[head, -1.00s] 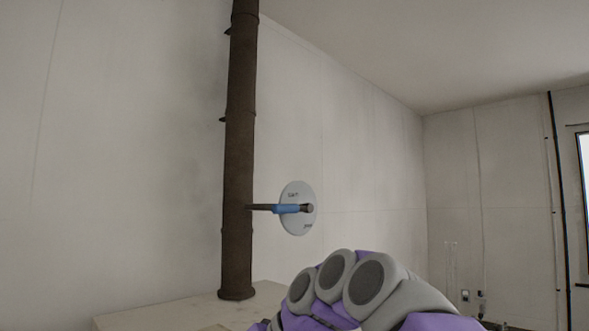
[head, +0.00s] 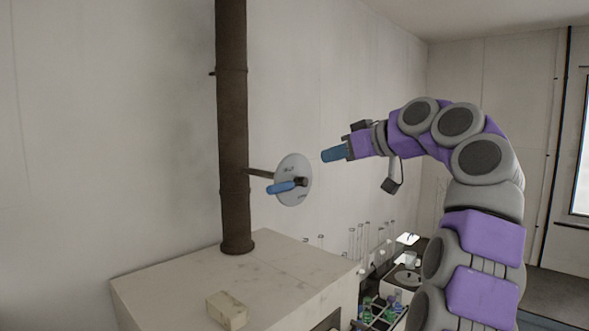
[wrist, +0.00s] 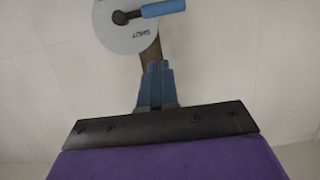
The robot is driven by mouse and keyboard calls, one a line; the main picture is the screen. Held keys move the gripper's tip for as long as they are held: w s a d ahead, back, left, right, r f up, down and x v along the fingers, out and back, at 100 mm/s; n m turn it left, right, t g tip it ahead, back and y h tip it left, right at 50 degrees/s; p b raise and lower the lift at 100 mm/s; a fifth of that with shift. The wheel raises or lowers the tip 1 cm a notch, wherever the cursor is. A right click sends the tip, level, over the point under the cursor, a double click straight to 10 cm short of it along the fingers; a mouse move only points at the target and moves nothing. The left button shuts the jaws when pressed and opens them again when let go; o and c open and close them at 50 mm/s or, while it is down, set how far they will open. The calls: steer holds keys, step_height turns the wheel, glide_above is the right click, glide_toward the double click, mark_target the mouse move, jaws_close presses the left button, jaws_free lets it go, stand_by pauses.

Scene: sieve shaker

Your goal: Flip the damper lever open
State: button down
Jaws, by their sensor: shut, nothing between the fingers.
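The damper lever has a blue handle (head: 281,187) on a dark pivot in front of a round pale disc (head: 293,165). A rod joins it to the dark flue pipe (head: 232,130). In the head view the handle points left and slightly down from the pivot. In the wrist view the handle (wrist: 163,8) points right across the disc (wrist: 130,38), where a "SHUT" label shows. My gripper (head: 328,155), with blue fingers, is just right of the disc and a little above it, apart from the handle. It also shows in the wrist view (wrist: 156,68), shut and empty.
The pipe stands on a pale stove-like block (head: 290,265) with a small beige block (head: 227,310) on top. Glassware and a rack with green-capped items (head: 378,310) stand lower right. The wall is close behind the disc; the air around the handle is clear.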

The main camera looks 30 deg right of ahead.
glide_above(289, 186)
steer(key=s, duration=0.4)
steer(key=f, duration=0.3)
steer(key=shift+w+d+f, duration=0.15)
steer(key=shift+w+d, duration=0.1)
steer(key=shift+d, duration=0.1)
steer(key=shift+s, duration=0.15)
steer(key=f, duration=0.1)
steer(key=w+f, duration=0.1)
steer(key=f, duration=0.1)
steer(key=shift+w+a+f, duration=0.2)
steer(key=shift+w, duration=0.05)
